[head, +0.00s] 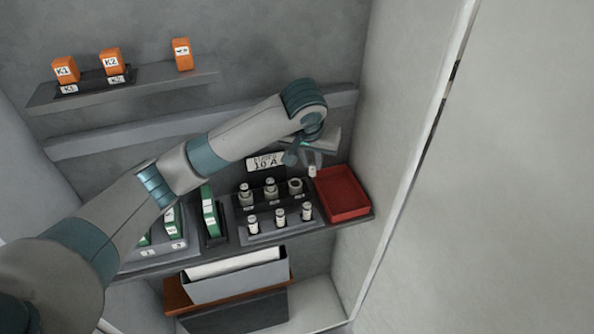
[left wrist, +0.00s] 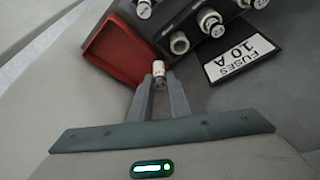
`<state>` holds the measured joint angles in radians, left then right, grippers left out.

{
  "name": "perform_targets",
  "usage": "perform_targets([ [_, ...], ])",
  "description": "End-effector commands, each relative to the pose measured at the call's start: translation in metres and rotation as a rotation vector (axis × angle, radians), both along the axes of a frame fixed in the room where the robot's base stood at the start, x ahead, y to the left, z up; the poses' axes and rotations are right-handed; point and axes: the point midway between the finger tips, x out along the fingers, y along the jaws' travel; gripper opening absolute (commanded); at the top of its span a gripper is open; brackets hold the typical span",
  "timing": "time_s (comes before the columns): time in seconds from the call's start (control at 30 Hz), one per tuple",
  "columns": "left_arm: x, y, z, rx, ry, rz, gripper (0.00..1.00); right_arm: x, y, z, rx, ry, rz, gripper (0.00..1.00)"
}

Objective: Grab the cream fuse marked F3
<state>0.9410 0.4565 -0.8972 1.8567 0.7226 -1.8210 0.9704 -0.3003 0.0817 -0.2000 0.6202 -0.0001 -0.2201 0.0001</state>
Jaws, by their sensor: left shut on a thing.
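Several other fuses (head: 280,216) stand upright in the block. My right gripper is not in view.
The red tray (head: 342,207) looks empty, right of the block. A "FUSES 10 A" label (head: 265,162) stands behind. Green modules (head: 210,214) are on the left. Orange K1 and K2 blocks (head: 65,70) are on the upper shelf. The cabinet's side wall (head: 385,150) is close right.

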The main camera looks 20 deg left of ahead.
Motion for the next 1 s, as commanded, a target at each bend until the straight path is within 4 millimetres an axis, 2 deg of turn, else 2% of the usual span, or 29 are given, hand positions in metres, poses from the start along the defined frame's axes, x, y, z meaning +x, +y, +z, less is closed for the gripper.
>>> perform_targets([
  [0.03,0.001,-0.012,0.004,-0.004,-0.004,-0.004,0.0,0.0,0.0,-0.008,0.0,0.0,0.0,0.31],
  [0.2,0.0,-0.042,0.022,-0.003,-0.002,-0.002,0.0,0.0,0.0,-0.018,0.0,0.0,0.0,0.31],
  [0.4,0.0,-0.063,0.036,-0.002,-0.001,-0.001,0.0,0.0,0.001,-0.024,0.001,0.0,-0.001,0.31],
  [0.6,-0.001,-0.07,0.042,0.0,0.0,0.001,0.0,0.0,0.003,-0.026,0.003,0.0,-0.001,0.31],
  [1.0,-0.001,-0.07,0.042,0.0,0.0,0.001,0.0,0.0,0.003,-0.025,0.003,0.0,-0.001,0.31],
])
